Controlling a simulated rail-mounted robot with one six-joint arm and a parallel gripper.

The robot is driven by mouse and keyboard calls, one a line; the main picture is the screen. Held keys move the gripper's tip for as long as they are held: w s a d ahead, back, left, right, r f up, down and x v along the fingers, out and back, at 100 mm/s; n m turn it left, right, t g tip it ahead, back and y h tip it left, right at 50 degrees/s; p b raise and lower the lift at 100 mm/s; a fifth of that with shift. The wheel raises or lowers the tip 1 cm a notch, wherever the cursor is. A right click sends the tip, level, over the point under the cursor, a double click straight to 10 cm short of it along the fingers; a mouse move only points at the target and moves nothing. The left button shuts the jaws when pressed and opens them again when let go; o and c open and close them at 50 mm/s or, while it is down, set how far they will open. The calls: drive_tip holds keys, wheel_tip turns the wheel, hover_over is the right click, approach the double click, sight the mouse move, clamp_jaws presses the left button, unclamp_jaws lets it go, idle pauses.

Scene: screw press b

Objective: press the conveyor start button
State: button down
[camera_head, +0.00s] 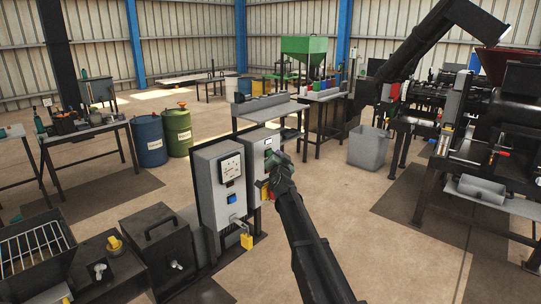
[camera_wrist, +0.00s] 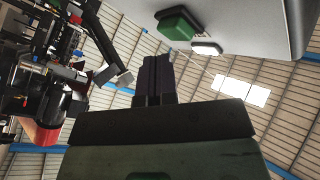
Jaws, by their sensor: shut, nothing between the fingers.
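A green button (camera_wrist: 178,24) sticks out from a light grey box face at the top of the wrist view, beside a white round lamp or button (camera_wrist: 206,47). No label on it is readable. The grey control box (camera_head: 258,146) stands in the middle of the head view. My gripper (camera_head: 271,158) is at the right side of this box's front and hides part of it. In the wrist view my gripper's dark fingers (camera_wrist: 157,62) are together and empty, with their tips just below and left of the green button. They appear apart from it.
A second grey cabinet (camera_head: 219,190) with a dial, a blue switch and a yellow padlock stands left of the control box. A grey bin (camera_head: 368,147) and the dark press machinery (camera_head: 480,130) are to the right. Open floor (camera_head: 335,195) lies between.

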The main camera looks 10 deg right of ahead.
drive_tip(key=s+d, duration=0.1)
drive_tip(key=s, duration=0.1)
drive_tip(key=s+d, duration=0.1)
drive_tip(key=d, duration=0.1)
drive_tip(key=shift+s+d, duration=0.2)
drive_tip(key=shift+s, duration=0.2)
idle(0.5)
drive_tip(key=s+a+f+n+g+y, duration=0.45)
drive_tip(key=s+f+g, duration=0.25)
drive_tip(key=s+f, duration=0.3)
drive_tip(key=s+d+f+n+g+h, duration=0.1)
drive_tip(key=s+f+g, duration=0.2)
drive_tip(key=s, duration=0.8)
drive_tip(key=s+d+f+n+g+h, duration=0.1)
drive_tip(key=s+f+g, duration=0.2)
drive_tip(key=s, duration=0.9)
drive_tip(key=s+d+f+n+g+h, duration=0.1)
drive_tip(key=s+f+g, duration=0.2)
drive_tip(key=s, duration=0.9)
drive_tip(key=g, duration=0.3)
drive_tip(key=shift+d+f+n+g, duration=0.2)
drive_tip(key=shift+f+n+g, duration=0.1)
drive_tip(key=shift+f+n, duration=0.05)
